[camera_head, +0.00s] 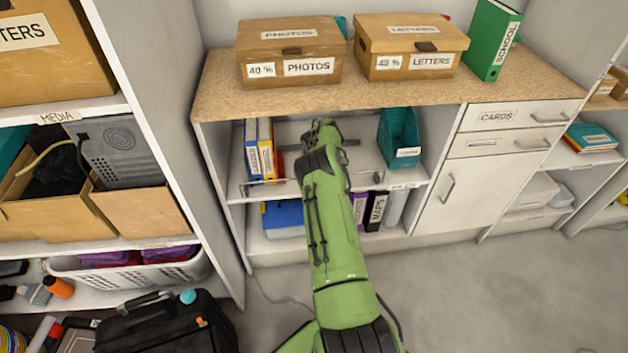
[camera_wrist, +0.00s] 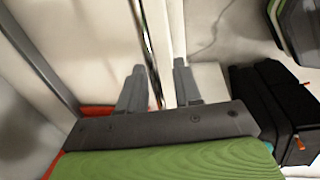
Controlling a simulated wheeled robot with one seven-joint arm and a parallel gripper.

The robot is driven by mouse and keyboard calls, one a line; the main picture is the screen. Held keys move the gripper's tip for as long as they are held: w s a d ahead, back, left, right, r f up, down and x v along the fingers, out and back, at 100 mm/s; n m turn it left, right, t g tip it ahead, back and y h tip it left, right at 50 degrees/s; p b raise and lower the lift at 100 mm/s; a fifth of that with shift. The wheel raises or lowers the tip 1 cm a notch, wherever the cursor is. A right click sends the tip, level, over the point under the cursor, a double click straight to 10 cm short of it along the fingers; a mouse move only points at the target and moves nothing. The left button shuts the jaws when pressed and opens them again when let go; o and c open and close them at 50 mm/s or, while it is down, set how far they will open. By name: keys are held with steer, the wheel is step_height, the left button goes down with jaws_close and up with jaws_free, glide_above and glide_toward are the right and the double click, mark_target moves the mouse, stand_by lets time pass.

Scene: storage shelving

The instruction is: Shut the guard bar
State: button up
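The guard bar appears to be the thin metal rod (camera_head: 265,183) along the front of the middle open shelf, left of my arm. My arm hides its middle. In the wrist view a shiny metal bar (camera_wrist: 149,42) runs down the picture and passes between my two fingers. My gripper (camera_wrist: 161,68) is open, with a clear gap between the fingertips. I cannot tell whether either finger touches the bar. In the head view my arm reaches to this shelf, and the fingertips are hidden.
Binders (camera_head: 259,150) stand at the shelf's left and a teal holder (camera_head: 399,137) at its right. Boxes marked PHOTOS (camera_head: 290,50) and LETTERS (camera_head: 411,45) stand on the wooden top (camera_head: 225,93). A black bag (camera_head: 165,325) lies at lower left. Floor at right (camera_head: 500,290) is clear.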

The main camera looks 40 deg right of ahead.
steer(key=shift+r, duration=0.2)
step_height(320, 180, up, 15)
steer(key=s+a+p, duration=0.1)
steer(key=s+p, duration=0.1)
steer(key=p, duration=0.2)
steer(key=shift+s+a+r, duration=0.15)
steer(key=shift+a, duration=0.15)
steer(key=shift+s, duration=0.1)
